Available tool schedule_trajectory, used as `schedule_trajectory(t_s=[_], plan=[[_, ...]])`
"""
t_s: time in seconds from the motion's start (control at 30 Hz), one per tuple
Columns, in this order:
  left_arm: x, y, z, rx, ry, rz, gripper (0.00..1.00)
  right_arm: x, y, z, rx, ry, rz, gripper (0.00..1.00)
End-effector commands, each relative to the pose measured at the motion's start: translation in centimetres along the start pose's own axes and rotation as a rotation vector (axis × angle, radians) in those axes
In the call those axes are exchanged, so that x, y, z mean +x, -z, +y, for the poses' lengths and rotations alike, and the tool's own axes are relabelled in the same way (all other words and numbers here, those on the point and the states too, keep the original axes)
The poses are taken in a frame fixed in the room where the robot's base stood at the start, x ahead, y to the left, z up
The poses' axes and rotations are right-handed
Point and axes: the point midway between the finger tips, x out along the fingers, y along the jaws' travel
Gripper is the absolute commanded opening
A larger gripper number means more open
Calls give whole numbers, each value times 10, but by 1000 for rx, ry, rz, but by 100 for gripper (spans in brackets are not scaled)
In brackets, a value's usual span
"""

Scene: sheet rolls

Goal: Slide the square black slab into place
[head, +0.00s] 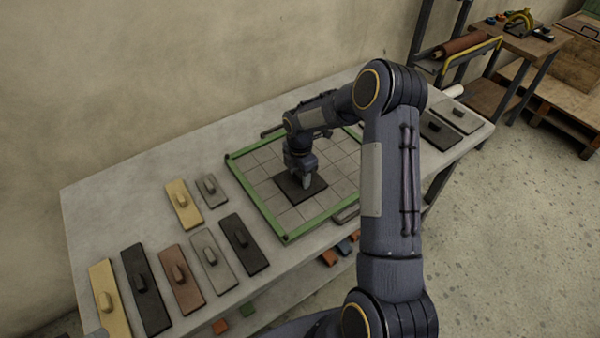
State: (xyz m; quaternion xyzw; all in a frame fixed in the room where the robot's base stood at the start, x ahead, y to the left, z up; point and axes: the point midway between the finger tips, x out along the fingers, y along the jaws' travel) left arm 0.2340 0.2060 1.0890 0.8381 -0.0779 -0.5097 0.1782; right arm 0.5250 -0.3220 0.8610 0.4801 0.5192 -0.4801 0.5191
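The square black slab (290,190) lies flat on the pale gridded board (257,177), which has a green rim (259,207). It sits around the middle of the grid, with bare cells around it. My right gripper (306,184) points down onto the slab, its fingers at the slab's top. The fingers and any knob between them are too small and hidden to tell whether they grip. My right arm covers the right part of the board. My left gripper is not in view.
Several knobbed slabs lie left of the board, among them a tan one (109,300), a black one (146,290) and a brown one (181,279). More slabs (440,130) lie at the table's right end. Bare grey tabletop (120,215) shows at the back left.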

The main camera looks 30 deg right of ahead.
Motion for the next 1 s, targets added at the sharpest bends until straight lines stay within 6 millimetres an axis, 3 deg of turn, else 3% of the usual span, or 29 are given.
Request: schedule_trajectory(t_s=[0.03,0.3,1.0], plan=[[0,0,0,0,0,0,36,0,0,0,0,0,0,41],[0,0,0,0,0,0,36,0,0,0,0,0,0,9],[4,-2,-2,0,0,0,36,0,18,-17,-1,0,-1,9]])
